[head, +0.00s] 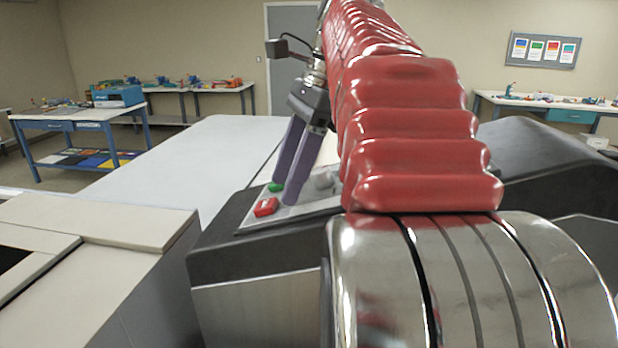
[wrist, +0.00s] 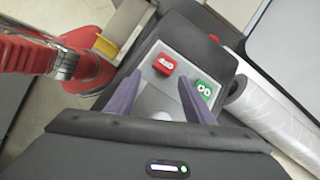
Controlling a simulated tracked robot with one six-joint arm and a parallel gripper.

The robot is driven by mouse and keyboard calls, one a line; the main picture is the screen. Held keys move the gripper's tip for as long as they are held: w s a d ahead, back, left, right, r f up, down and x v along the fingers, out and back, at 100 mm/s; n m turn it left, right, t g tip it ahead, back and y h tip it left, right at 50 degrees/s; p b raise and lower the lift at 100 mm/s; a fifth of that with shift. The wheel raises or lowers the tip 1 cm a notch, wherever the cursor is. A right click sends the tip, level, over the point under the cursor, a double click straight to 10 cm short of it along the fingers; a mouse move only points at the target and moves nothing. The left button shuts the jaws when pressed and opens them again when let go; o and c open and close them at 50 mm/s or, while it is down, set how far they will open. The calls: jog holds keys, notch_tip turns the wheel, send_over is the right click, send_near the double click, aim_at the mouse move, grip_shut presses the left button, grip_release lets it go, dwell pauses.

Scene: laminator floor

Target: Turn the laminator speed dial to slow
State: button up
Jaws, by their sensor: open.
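The control panel (head: 300,203) of the laminator carries a red button (head: 266,206), a green button (head: 276,187) and a pale grey round knob (head: 323,180), which looks like the speed dial. My gripper (head: 286,190) is over the panel with its two purple fingers pointing down, open and empty. In the head view the knob is to the right of the fingers. The wrist view shows the red button (wrist: 164,64) and green button (wrist: 204,88) beyond my fingertips (wrist: 159,78). A pale round shape (wrist: 165,116), probably the dial, shows between the fingers, partly hidden by my gripper. Its setting cannot be read.
A white roll (wrist: 282,127) lies beside the panel in the wrist view. A beige cabinet (head: 100,222) stands at left front, and a dark machine housing (head: 545,160) rises at right. Blue workbenches (head: 85,118) stand at the back.

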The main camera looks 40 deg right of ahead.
aim_at(229, 244)
jog(key=a+f+n, duration=0.1)
jog(key=a, duration=0.1)
jog(key=a+f+n, duration=0.1)
jog(key=a+n, duration=0.1)
jog(key=a, duration=0.1)
jog(key=a+f+n, duration=0.1)
jog(key=a, duration=0.2)
jog(key=shift+w+a+n, duration=0.15)
jog(key=shift+w+n, duration=0.15)
jog(key=shift+n, duration=0.1)
jog(key=a+f+n, duration=0.1)
jog(key=a+f, duration=0.1)
jog(key=s+a+f+n+h, duration=0.1)
jog(key=a+f+n, duration=0.1)
jog(key=shift+s, duration=0.1)
jog(key=s+a+f+n+t+h, duration=0.1)
jog(key=s+a+f+n, duration=0.1)
jog(key=f+n, duration=0.5)
jog(key=s+a+f+n+t+h, duration=0.1)
jog(key=a+f+n, duration=0.3)
jog(key=f+n, duration=0.4)
jog(key=shift+s+a+f+t+h, duration=0.15)
jog(key=shift+s+f+t+h, duration=0.45)
jog(key=shift+f, duration=0.9)
